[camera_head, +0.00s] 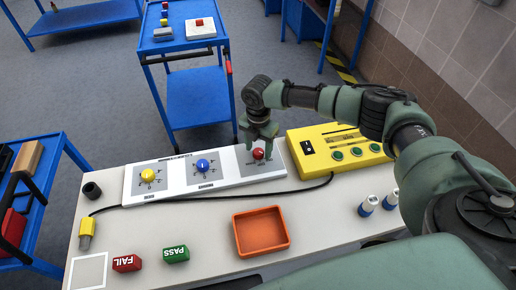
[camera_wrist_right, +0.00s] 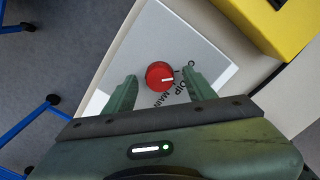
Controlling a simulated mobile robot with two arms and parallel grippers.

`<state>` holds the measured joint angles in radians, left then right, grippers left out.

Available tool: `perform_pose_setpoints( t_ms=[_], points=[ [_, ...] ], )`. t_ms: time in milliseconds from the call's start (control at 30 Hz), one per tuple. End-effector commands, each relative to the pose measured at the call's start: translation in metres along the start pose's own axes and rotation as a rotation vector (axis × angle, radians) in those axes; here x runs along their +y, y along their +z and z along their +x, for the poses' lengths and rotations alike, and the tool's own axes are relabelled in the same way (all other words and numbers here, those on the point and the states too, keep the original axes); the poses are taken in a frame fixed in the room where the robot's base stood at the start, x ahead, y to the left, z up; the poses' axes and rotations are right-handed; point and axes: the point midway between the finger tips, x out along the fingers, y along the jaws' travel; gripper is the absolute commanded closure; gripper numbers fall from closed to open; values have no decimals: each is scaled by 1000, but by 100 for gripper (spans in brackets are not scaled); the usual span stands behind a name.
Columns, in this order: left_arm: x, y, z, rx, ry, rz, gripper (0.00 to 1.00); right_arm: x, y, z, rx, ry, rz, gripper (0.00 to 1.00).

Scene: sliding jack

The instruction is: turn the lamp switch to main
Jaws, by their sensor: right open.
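The lamp switch is a red knob (camera_head: 258,153) on the right-hand plate of a long white panel (camera_head: 215,184). In the wrist view the red knob (camera_wrist_right: 157,74) has a white pointer mark directed to the right, roughly toward the DIP lettering. My right gripper (camera_head: 259,136) is above the knob. Its open fingers (camera_wrist_right: 160,84) stand on either side of the knob with gaps showing. My left gripper is out of view.
Yellow (camera_head: 148,175) and blue (camera_head: 203,165) knobs share the panel. A yellow box with green buttons (camera_head: 335,150) stands close on the right, with a black cable running in front. An orange tray (camera_head: 240,248) and PASS (camera_head: 176,254) and FAIL (camera_head: 127,263) blocks lie nearer.

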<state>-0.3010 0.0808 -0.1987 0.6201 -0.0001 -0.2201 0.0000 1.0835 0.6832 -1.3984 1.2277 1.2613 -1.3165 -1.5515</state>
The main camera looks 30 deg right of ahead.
Motion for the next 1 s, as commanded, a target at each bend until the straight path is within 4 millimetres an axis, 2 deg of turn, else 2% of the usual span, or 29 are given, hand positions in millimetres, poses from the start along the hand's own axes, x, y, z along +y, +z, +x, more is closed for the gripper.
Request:
perform_pose_setpoints(
  t_ms=[100,333,367,500,567,1000],
  points=[
    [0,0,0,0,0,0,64,0,0,6,0,1,0,45],
    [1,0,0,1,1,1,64,0,0,7,0,1,0,45],
    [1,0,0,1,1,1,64,0,0,7,0,1,0,48],
    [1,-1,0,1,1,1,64,0,0,7,0,1,1,86],
    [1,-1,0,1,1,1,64,0,0,7,0,1,1,100],
    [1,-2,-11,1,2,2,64,0,0,5,1,1,91,100]
  ],
)
